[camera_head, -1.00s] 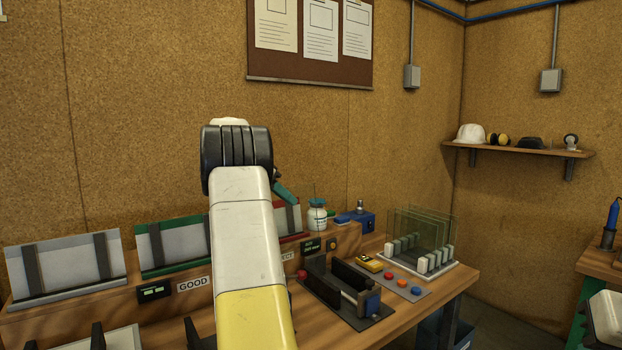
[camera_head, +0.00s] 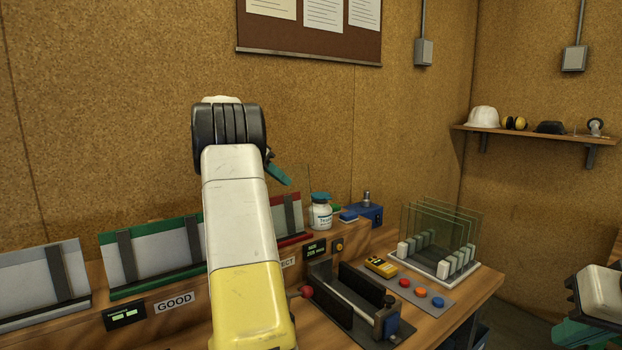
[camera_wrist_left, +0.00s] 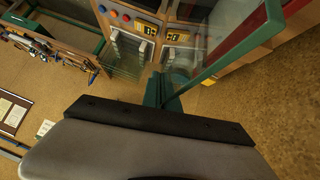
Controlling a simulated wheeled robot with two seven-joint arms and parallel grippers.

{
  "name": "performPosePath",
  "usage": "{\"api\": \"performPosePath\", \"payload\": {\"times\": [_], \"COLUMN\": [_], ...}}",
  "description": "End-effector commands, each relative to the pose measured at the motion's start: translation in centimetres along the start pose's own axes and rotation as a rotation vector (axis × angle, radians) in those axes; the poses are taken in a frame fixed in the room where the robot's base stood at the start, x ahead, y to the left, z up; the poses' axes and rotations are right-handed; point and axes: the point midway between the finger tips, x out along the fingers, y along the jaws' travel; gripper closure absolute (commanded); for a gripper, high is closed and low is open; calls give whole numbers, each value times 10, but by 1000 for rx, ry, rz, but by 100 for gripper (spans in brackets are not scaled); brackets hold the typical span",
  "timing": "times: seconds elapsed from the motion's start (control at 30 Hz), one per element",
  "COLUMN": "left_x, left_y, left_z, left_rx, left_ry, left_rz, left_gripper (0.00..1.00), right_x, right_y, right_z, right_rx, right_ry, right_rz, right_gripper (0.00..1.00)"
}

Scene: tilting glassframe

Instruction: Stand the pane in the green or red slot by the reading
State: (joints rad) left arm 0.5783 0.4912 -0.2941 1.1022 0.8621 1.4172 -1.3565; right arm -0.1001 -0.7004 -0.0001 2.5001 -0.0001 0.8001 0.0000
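My left gripper (camera_head: 279,174) is raised mid-view, mostly hidden behind its own wrist and forearm; one teal finger shows. In the left wrist view, its teal fingers (camera_wrist_left: 165,95) meet a clear pane (camera_wrist_left: 205,45) with green edges, apparently clamped; the head view hides this pane. A green-framed slot (camera_head: 145,284) stands behind the GOOD label (camera_head: 174,301). A red-framed slot (camera_head: 292,241) stands right of my forearm, partly hidden. Small displays (camera_head: 125,315) and (camera_head: 317,248) are lit, too small to read. My right gripper (camera_head: 577,335) is at the lower right, partly cut off.
A white rack (camera_head: 445,277) holds several upright panes at the table's right end. A dark fixture (camera_head: 350,310) with a red knob lies before it, beside coloured buttons (camera_head: 421,292) and a yellow meter (camera_head: 381,266). A bottle (camera_head: 321,213) and blue device (camera_head: 366,213) stand behind.

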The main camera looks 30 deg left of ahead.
Motion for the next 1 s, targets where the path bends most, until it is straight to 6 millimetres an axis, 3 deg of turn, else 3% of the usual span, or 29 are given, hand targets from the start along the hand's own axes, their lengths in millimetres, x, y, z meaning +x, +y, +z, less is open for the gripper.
{"api": "performPosePath", "payload": {"times": [0.23, 1.0], "left_x": [-6, 8], "left_y": [0, -56], "left_z": [-2, 11], "left_rx": [2, 2], "left_ry": [7, 6], "left_rz": [-2, -2], "left_gripper": [100, 100], "right_x": [0, 0], "right_y": [0, 0], "right_z": [0, 0], "right_rx": [0, 0], "right_ry": [0, 0], "right_rz": [0, 0], "right_gripper": [100, 100]}}
